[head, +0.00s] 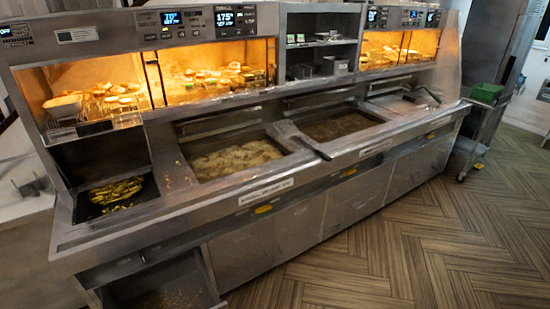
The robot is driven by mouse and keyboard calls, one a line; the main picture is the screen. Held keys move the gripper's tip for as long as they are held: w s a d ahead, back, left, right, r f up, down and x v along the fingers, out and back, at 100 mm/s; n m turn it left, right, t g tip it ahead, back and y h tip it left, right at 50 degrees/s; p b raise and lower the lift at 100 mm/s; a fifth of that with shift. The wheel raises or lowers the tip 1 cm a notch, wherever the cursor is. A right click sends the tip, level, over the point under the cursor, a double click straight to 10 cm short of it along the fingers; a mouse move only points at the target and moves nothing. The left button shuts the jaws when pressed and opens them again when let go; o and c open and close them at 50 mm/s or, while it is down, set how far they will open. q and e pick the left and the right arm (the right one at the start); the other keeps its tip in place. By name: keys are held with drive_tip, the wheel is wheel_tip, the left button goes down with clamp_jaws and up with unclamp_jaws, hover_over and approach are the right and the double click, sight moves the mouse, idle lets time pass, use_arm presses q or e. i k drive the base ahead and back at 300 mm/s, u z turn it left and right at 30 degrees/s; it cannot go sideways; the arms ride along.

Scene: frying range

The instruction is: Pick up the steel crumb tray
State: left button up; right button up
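No steel crumb tray can be told for certain. A dark, open steel bin or drawer (165,291) sits low at the front left of the range, with small crumb-like bits on its floor; its lower part is cut off by the picture edge. A dark tray (90,212) holding fried food is set into the counter at the left. Neither of my grippers is in view.
The steel frying range (265,235) runs from front left to back right, with two vats, the left (235,160) and the right (340,124). Lit warming cabinets (215,70) stand above. A green box (487,92) is at right. The wooden floor (430,230) in front is clear.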

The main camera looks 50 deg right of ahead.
sight(435, 91)
drive_tip(key=z, duration=2.75)
drive_tip(key=i, duration=0.6)
drive_tip(key=z, duration=0.55)
drive_tip(key=i, duration=2)
drive_tip(key=z, duration=0.35)
drive_tip(key=i, duration=2)
drive_tip(key=u, duration=0.25)
drive_tip(key=i, duration=1.95)
drive_tip(key=u, duration=1.4)
drive_tip(key=i, duration=1.5)
drive_tip(key=u, duration=0.95)
